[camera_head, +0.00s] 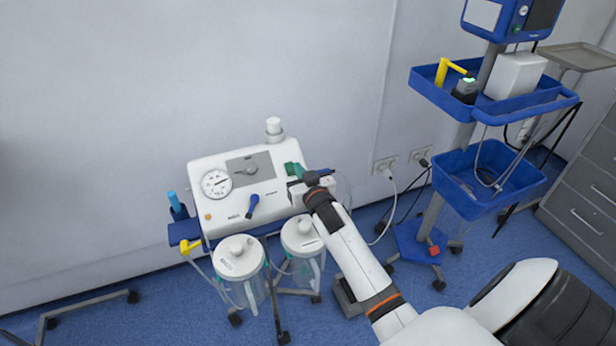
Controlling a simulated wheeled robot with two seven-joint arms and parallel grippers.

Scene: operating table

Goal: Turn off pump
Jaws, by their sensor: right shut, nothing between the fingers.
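The pump (232,204) is a white box-shaped unit by the wall. Its front has a round gauge (216,183), a grey panel with a dial (250,168) and a blue lever (252,206). A green part (293,169) sits at its upper right edge. My right gripper (300,182) is shut and empty at the pump's right side, close to the green part. I cannot tell whether it touches the pump. The arm and gripper hide part of the pump's right side. My left gripper is not in view.
Two clear jars with white lids (239,257) (302,236) hang in front of the pump. A blue-trayed trolley (487,180) stands at the right, beside a grey drawer cabinet (590,205). Cables run to wall sockets (386,164). Floor at left is mostly clear.

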